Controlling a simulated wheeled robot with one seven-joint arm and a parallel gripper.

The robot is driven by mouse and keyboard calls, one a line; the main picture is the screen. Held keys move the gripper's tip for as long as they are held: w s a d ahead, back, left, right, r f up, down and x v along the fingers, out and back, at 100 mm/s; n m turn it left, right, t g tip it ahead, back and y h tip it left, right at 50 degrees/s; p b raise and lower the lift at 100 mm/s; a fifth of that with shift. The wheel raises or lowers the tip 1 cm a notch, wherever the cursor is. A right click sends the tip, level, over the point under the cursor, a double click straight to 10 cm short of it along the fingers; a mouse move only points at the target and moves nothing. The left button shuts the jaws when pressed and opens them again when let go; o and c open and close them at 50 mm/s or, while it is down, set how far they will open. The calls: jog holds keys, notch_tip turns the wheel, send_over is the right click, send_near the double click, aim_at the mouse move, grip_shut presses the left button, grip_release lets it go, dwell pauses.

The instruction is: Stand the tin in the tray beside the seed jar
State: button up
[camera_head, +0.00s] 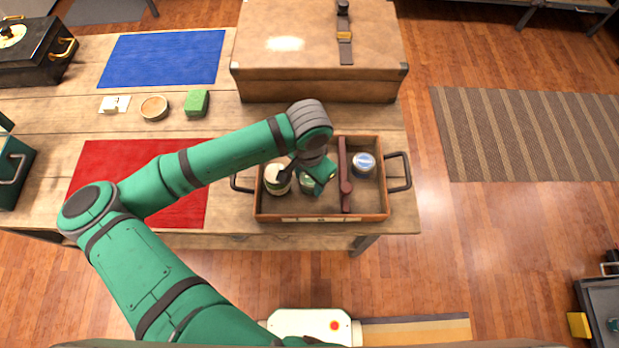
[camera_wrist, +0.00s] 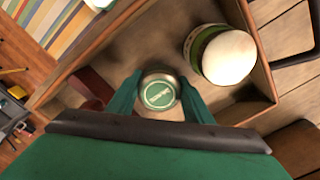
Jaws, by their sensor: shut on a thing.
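The tin (camera_wrist: 160,92) is small and round with a green, lettered top. My gripper (camera_head: 318,183) is shut on it, one finger at each side, inside the left compartment of the wooden tray (camera_head: 298,217). The tin looks upright; I cannot tell whether its base touches the tray floor. A jar with a pale lid and green band (camera_head: 277,178), likely the seed jar, stands left of the tin in the head view. It also shows in the wrist view (camera_wrist: 228,57), apart from the tin. My gripper partly hides the tin in the head view.
A dark red divider (camera_head: 345,178) splits the tray; a blue-and-white can (camera_head: 363,163) stands right of it. The tray has black side handles. A brown suitcase (camera_head: 318,75) lies behind. A green block (camera_head: 197,103) and a round bowl (camera_head: 154,107) sit at left.

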jog(key=shift+f, duration=0.3)
jog(key=o, duration=1.1)
notch_tip(320, 180, up, 12)
jog(key=shift+r, duration=0.25)
jog(key=shift+w, duration=0.1)
